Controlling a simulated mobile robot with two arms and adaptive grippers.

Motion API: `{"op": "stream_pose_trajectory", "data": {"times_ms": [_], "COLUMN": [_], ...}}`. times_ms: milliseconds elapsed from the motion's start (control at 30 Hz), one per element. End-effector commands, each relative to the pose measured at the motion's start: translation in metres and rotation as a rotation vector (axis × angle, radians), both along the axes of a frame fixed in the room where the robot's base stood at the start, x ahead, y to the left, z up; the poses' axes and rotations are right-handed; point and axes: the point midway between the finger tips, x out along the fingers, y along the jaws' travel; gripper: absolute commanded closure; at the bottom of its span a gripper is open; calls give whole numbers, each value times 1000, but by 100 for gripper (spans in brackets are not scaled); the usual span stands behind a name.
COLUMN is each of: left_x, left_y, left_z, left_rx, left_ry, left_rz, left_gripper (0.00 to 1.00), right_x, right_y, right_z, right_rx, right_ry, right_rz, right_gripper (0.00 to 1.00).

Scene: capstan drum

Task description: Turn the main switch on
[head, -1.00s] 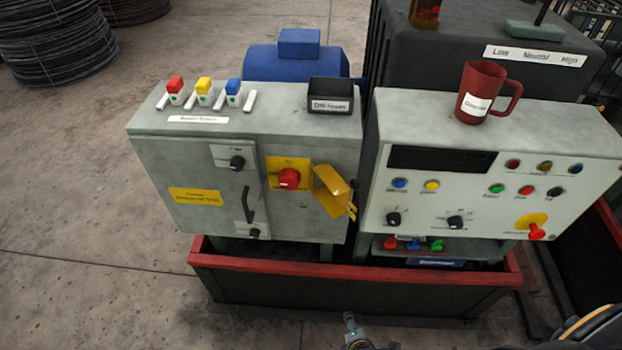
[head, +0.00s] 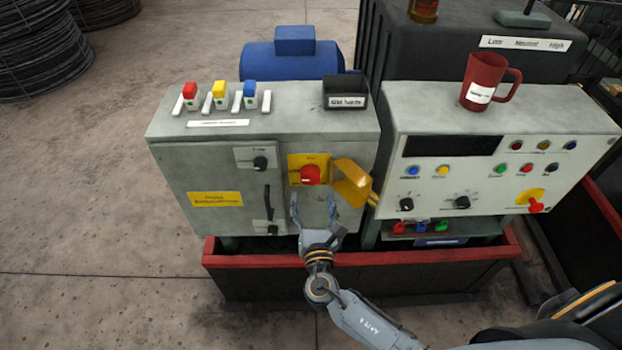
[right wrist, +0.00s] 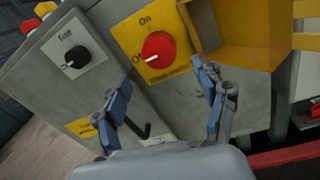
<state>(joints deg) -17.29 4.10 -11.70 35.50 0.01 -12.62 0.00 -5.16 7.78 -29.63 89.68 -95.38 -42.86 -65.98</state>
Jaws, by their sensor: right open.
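The main switch is a red rotary knob (head: 310,174) on a yellow plate (head: 294,164), on the front of the left grey cabinet (head: 180,165). In the right wrist view the red knob (right wrist: 158,48) sits on its plate, with "On" above it and another marking at its left. A yellow hinged cover (head: 350,182) stands swung out to the right of the knob; it also shows in the right wrist view (right wrist: 240,30). My right gripper (head: 313,203) is open and empty, just below and in front of the knob. My left gripper is not in view.
A black rotary knob (head: 260,163) and a black door handle (head: 267,203) are left of the switch. The right control panel (head: 480,180) has buttons, knobs and a red mug (head: 484,80) on top. A red-rimmed trough (head: 230,262) runs below.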

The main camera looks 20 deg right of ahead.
Motion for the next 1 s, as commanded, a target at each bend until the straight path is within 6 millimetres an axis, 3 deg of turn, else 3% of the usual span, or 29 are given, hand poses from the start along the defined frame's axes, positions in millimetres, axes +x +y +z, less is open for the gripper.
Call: {"op": "stream_pose_trajectory", "data": {"times_ms": [100,300,733,1000], "left_x": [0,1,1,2], "left_y": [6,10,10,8], "left_z": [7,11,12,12], "left_rx": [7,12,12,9], "left_ry": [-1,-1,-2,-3], "left_rz": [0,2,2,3], "left_gripper": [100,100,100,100], "right_x": [25,52,62,62], "right_y": [-6,-12,-14,-14], "right_z": [3,1,-1,-1], "right_rx": [-1,0,2,2], "right_ry": [-2,1,2,2], "right_rz": [-1,0,-1,-1], "right_gripper": [28,28,28,81]}}
